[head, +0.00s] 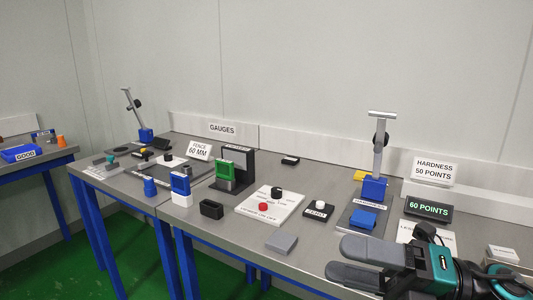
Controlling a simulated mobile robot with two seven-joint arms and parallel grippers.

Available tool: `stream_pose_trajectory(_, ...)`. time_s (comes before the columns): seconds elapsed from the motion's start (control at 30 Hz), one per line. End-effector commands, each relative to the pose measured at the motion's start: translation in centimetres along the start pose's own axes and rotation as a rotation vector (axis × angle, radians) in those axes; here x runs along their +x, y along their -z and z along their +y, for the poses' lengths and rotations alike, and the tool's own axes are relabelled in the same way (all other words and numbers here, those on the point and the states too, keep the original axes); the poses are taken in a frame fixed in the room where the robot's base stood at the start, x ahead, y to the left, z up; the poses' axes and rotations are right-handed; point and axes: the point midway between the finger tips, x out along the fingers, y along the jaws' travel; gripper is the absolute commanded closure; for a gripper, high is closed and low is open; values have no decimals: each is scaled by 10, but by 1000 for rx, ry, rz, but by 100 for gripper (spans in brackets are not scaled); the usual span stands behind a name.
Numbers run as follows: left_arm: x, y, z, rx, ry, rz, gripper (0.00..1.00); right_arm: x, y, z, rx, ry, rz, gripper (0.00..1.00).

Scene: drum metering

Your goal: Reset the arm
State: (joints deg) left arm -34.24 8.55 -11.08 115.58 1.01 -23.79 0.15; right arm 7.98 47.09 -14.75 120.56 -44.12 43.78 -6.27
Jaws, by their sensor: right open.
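My right gripper (355,262) is at the lower right, above the front of the grey workbench (330,197). Its two dark grey fingers point left and are apart, with nothing between them. Its teal and black body and part of my right arm show at the lower right corner. They cover part of the bench and of a white labelled plate (412,233). My left gripper and left arm are not in the picture.
A blue-based stand (374,188) with a grey post rises behind my right gripper. A "60 POINTS" display (428,209) is right of it. A grey block (281,243), a small black "ZERO" box (318,211), a white switch panel (270,207) and a green gauge (226,169) stand further left.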

Motion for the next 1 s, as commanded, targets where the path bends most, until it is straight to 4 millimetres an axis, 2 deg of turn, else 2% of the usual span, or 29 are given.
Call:
stream_pose_trajectory(0.03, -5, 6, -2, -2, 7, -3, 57, 0, -12, -6, 166, -69, -151, 33)
stream_pose_trajectory(0.07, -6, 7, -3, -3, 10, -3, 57, -3, -18, -14, 261, -100, -242, 33)
stream_pose_trajectory(0.13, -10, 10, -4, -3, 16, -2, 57, -16, -30, -40, 488, -157, -457, 33)
stream_pose_trajectory(0.23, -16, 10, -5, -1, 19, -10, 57, -44, -26, -95, 828, -197, -767, 33)
stream_pose_trajectory(0.33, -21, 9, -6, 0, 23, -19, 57, -76, 7, -156, 1160, -193, -1061, 33)
stream_pose_trajectory(0.4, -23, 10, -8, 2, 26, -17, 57, -93, 41, -190, 1353, -174, -1224, 33)
stream_pose_trajectory(0.5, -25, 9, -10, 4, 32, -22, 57, -109, 90, -223, 1569, -139, -1400, 33)
stream_pose_trajectory(0.6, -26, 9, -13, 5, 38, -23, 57, -117, 130, -242, 1719, -108, -1516, 33)
stream_pose_trajectory(0.7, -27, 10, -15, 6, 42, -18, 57, -121, 153, -250, 1803, -89, -1579, 33)
stream_pose_trajectory(0.8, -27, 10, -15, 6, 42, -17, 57, -122, 161, -253, 1833, -82, -1601, 33)
stream_pose_trajectory(1.0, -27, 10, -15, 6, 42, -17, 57, -122, 161, -253, 1833, -82, -1601, 33)
